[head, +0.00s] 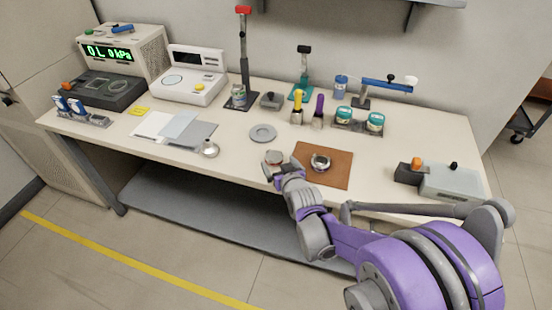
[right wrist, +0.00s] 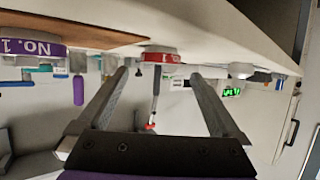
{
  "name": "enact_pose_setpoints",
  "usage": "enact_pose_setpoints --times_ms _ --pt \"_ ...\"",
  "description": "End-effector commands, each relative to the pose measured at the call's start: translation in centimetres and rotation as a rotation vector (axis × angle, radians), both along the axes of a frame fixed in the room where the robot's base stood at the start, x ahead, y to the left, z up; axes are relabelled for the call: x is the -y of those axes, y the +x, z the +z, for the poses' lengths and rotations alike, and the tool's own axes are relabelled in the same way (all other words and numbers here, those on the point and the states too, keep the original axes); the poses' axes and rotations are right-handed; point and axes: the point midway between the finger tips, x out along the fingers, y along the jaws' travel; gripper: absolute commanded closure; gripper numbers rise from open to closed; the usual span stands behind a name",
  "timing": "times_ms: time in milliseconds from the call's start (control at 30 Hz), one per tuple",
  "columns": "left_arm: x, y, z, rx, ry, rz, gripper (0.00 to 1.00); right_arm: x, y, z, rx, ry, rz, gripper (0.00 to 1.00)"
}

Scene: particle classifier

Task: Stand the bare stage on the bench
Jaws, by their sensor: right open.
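I cannot tell which is bare. My right gripper (right wrist: 159,76) is open and empty, its fingers either side of the red-banded stage's line, near the bench front. My left gripper is not in view.
The brown mat (head: 331,177) lies right of my gripper. A grey dish (head: 263,133) and a small metal pot (head: 210,149) are nearby. Yellow and purple handled tools (head: 298,108) stand behind. A grey box (head: 452,181) is at right. Bare bench lies around the dish.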

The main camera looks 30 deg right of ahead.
Motion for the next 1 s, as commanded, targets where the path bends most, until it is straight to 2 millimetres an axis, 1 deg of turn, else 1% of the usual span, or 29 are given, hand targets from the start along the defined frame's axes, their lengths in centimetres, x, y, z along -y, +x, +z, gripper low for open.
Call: enact_pose_setpoints --times_ms 33,200,333,500,567,667,767,800,867,900,1000 --pt "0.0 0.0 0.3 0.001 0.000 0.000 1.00 -0.3 -1.2 0.6 0.000 0.000 0.000 0.00" --pt "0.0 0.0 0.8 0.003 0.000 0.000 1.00 -1.1 -4.1 1.9 0.000 -0.001 0.000 0.00" --pt "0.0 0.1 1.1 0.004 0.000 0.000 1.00 -1.5 -5.5 2.5 0.000 -0.001 0.000 0.00" --pt "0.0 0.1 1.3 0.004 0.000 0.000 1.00 -2.1 -6.6 2.8 -0.009 0.001 0.005 0.00" --pt "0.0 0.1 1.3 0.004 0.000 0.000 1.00 -2.9 -7.1 2.6 -0.036 0.010 0.018 0.00" --pt "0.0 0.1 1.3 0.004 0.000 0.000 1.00 -5.5 -8.9 1.9 -0.133 0.038 0.063 0.00" --pt "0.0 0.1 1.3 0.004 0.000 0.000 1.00 -9.0 -12.3 0.8 -0.283 0.069 0.125 0.00" --pt "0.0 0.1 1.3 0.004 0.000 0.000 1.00 -10.3 -13.9 0.4 -0.347 0.078 0.149 0.00" --pt "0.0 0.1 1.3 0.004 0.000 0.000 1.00 -12.0 -16.5 -0.3 -0.440 0.089 0.182 0.00" --pt "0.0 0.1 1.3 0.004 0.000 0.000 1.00 -12.9 -18.2 -0.7 -0.498 0.096 0.201 0.00" --pt "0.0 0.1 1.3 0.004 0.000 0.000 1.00 -14.5 -22.0 -1.4 -0.621 0.100 0.237 0.00"
